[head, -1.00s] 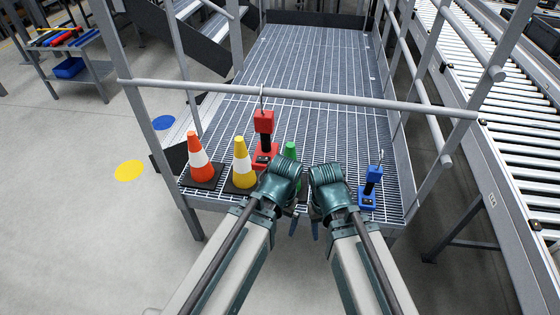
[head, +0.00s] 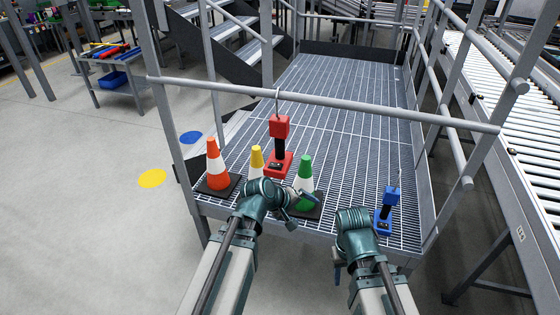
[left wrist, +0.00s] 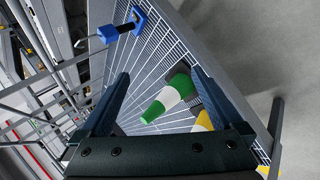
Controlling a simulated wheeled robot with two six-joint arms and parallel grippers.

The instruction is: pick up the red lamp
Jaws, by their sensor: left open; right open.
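The red lamp (head: 280,127) stands upright on the grated deck in the head view, behind the cones, with a red base, dark stem and thin hook on top. My left gripper (head: 300,208) is open and empty in front of it, by the green cone (head: 305,173), with its fingers pointing right. In the left wrist view the green cone (left wrist: 168,98) shows beyond the open left fingers (left wrist: 160,74); the red lamp is not seen there. My right gripper (head: 343,276) is open, low at the deck's front edge, its fingers partly hidden.
An orange cone (head: 215,165) and a yellow cone (head: 257,162) stand left of the green one; my left arm partly hides the yellow cone. A blue lamp (head: 387,210) stands at the right. A grey rail (head: 330,104) crosses above the deck. The deck behind is clear.

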